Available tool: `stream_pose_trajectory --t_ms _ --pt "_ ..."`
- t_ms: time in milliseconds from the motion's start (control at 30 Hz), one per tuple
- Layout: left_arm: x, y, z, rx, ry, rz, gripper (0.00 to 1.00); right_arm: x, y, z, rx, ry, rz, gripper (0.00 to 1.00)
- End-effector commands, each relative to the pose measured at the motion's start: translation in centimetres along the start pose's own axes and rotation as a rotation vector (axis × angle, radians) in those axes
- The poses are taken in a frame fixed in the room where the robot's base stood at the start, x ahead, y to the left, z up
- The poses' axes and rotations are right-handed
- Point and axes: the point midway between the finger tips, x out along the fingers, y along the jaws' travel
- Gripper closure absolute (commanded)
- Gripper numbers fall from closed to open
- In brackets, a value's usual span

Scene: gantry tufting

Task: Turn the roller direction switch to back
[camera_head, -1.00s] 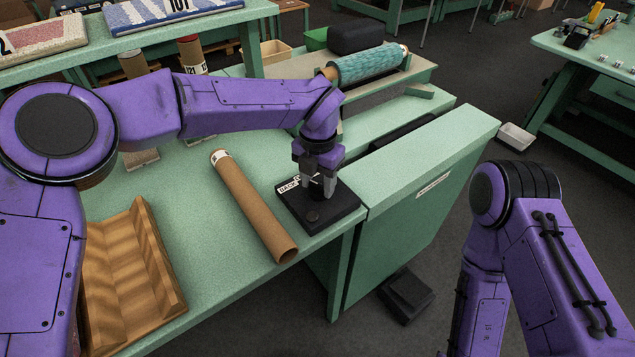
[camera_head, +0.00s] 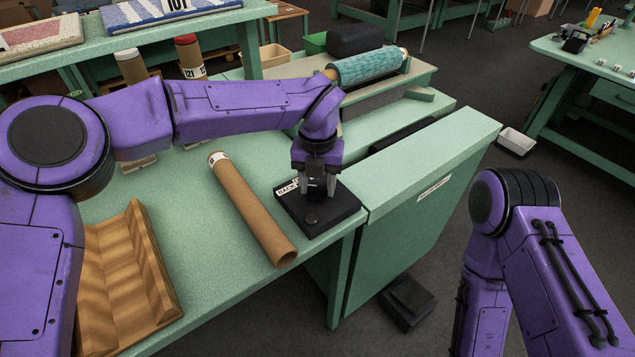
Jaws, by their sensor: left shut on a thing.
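The roller direction switch is on a black box (camera_head: 337,215) at the right end of the green bench. A white label (camera_head: 286,188) starting "BACK" shows at the box's left edge, the rest hidden by my gripper. My left gripper (camera_head: 317,190) points down over the back part of the box, its fingers shut on the switch knob. The knob is mostly hidden between the fingers, so its setting cannot be read. A round dark button (camera_head: 312,219) sits at the front of the box. My right arm shows at the lower right, but its gripper is out of view.
A cardboard tube (camera_head: 252,208) lies on the bench left of the box. A wooden cradle (camera_head: 130,275) is at the front left. A green cabinet (camera_head: 425,205) adjoins the box on the right. A teal roller (camera_head: 368,66) lies behind. A black pedal (camera_head: 407,301) is on the floor.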

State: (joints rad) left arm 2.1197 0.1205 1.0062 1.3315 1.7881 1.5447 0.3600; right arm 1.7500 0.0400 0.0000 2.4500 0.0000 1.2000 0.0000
Motion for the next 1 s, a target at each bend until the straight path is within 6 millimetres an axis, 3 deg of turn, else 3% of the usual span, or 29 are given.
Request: stream_pose_trajectory --t_ms 200,233,300,667,1000 --pt "0.2 0.1 0.0 -0.002 0.002 0.001 0.82 0.0 0.0 0.0 0.0 0.0 0.0 0.57" --pt "0.2 0.1 0.0 -0.002 0.002 0.001 0.41 0.0 0.0 0.0 0.0 0.0 0.0 0.57" --pt "0.2 0.1 0.0 -0.001 0.002 0.001 0.26 0.0 0.0 0.0 0.0 0.0 0.0 0.57" --pt "-0.8 0.0 0.1 -0.001 -0.001 0.0 0.26 0.2 0.0 0.1 0.0 0.0 0.0 0.57" --pt "-8.4 0.0 0.1 -0.002 -0.001 0.0 0.26 0.7 -0.1 0.3 0.0 0.0 0.0 0.57"
